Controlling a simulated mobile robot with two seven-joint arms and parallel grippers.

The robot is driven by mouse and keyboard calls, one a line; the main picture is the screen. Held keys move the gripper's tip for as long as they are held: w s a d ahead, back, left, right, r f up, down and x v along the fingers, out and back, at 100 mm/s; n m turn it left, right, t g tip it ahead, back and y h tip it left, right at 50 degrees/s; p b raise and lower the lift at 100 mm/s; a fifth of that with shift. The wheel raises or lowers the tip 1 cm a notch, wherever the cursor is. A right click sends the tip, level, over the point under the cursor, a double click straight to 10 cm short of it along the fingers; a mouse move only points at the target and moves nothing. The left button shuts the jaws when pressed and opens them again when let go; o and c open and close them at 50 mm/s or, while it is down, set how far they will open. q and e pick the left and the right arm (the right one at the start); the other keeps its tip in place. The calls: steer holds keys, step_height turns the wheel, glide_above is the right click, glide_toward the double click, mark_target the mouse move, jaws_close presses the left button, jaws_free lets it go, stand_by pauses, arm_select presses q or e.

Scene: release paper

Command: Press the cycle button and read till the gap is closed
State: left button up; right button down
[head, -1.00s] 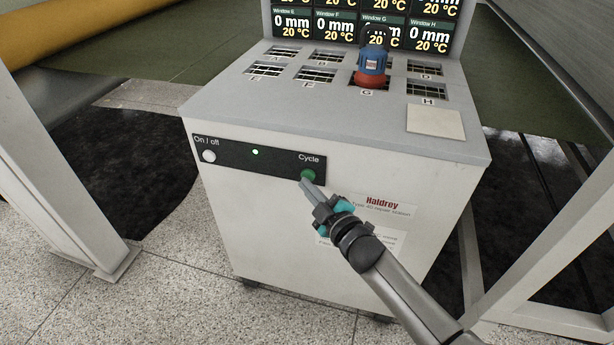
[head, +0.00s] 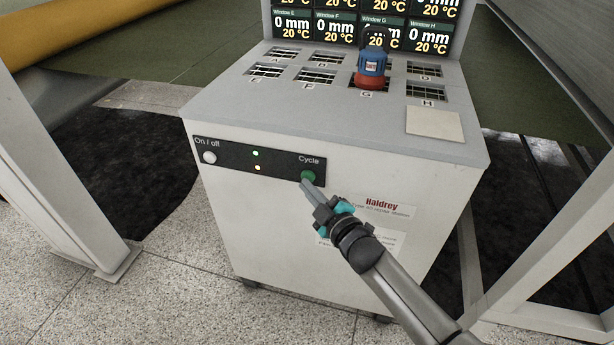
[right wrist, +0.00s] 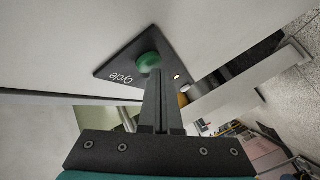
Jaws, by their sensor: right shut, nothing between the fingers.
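The green Cycle button (head: 308,176) sits at the right end of the black strip on the front of the white repair station (head: 250,220). My right gripper (head: 305,183) is shut and empty, with its tips at the button, apparently touching it. In the right wrist view the shut fingers (right wrist: 158,80) reach the lower edge of the green button (right wrist: 149,64). Two small lights show on the strip, a green one (head: 255,153) and a pale one (head: 257,168). The display (head: 360,25) reads 0 mm and 20 °C in the visible windows; Window G is partly hidden. My left gripper is out of view.
A blue and red tool (head: 371,68) stands over window G on the station's top, among several grated openings. A blank pale plate (head: 435,122) lies at the top right. White frame posts (head: 70,170) flank the station.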

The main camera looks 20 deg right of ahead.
steer(key=s+a+p, duration=0.2)
steer(key=s+a, duration=0.1)
steer(key=s, duration=0.2)
steer(key=shift+a, duration=0.25)
stand_by(0.3)
stand_by(0.6)
